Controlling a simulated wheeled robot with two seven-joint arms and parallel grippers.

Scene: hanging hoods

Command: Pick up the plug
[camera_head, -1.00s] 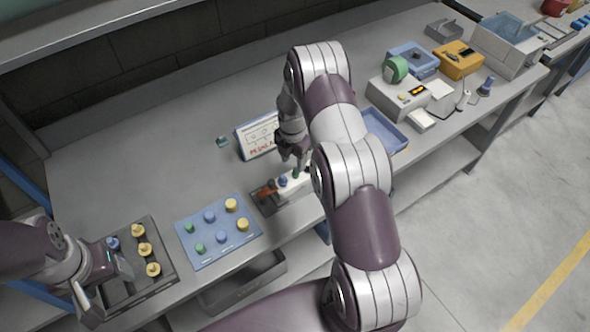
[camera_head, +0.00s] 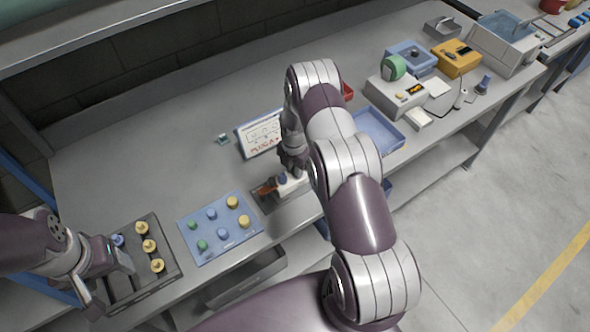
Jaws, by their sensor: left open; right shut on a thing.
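My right gripper (camera_head: 293,172) is shut at the white block (camera_head: 290,187) in the small grey tray near the table's front edge. A green plug stood there a moment ago; the fingers now hide it. Whether it is clear of the block cannot be seen. A blue plug (camera_head: 282,178) stands on the block just left of the fingers. My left gripper (camera_head: 128,264) is open, low over the dark tray (camera_head: 146,288) at the left. That tray holds several yellow plugs (camera_head: 149,245) and a blue plug (camera_head: 118,240).
A blue board (camera_head: 222,248) with green, blue and yellow pegs lies between the trays. A white sign (camera_head: 259,135) stands behind. A blue bin (camera_head: 378,135), a grey device (camera_head: 397,94) and an orange box (camera_head: 456,58) stand to the right. The left rear table is mostly clear.

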